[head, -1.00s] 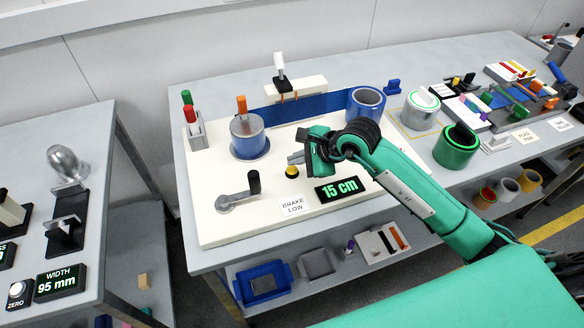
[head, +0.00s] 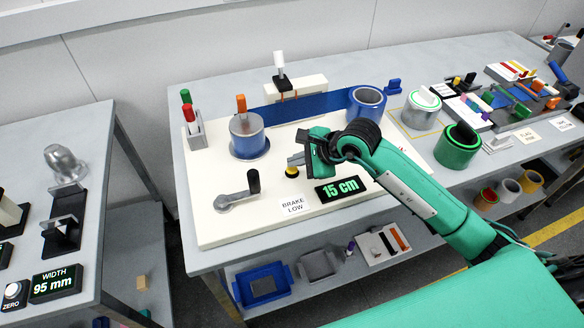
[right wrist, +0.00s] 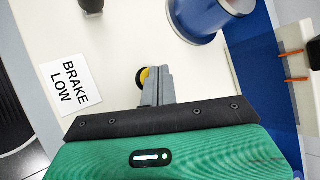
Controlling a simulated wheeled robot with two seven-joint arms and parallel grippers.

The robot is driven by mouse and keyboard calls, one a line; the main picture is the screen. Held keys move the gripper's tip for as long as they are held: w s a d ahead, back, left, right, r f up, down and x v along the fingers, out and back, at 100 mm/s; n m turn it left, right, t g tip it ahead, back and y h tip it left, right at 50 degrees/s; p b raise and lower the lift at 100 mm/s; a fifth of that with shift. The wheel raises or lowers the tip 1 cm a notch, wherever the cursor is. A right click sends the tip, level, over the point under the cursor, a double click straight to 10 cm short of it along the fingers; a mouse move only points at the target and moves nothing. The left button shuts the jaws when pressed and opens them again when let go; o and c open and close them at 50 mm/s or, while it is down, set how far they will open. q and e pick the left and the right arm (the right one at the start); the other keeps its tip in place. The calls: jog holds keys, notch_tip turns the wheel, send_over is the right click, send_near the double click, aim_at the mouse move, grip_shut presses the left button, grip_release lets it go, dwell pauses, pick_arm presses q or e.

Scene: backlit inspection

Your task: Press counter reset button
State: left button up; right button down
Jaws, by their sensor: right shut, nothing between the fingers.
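My left gripper is not in view.
A crank with a black knob (head: 253,181) and a BRAKE LOW card (head: 293,205) lie left of and in front of the button. A blue roll on a spindle (head: 247,137) stands behind left. Another blue roll (head: 366,104) stands behind right.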

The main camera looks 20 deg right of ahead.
aim_at(293, 170)
jog(key=shift+f+b, duration=0.3)
jog(key=shift+b, duration=0.1)
jog(key=shift+s+d+f+b, duration=0.2)
jog(key=shift+d+f+b, duration=0.2)
jog(key=shift+f+b, duration=0.2)
dwell(0.6)
jog(key=shift+r, duration=0.15)
jog(key=shift+a+r, duration=0.1)
jog(key=shift+r, duration=0.1)
jog(key=shift+w+a+r, duration=0.25)
jog(key=shift+a+r, duration=0.2)
jog(key=shift+a, duration=0.05)
jog(key=shift+r+p, duration=0.1)
jog(key=shift+p, duration=0.2)
jog(key=shift+w+a+r+p, duration=0.15)
jog(key=shift+r+p, duration=1.2)
jog(key=shift+r, duration=1.35)
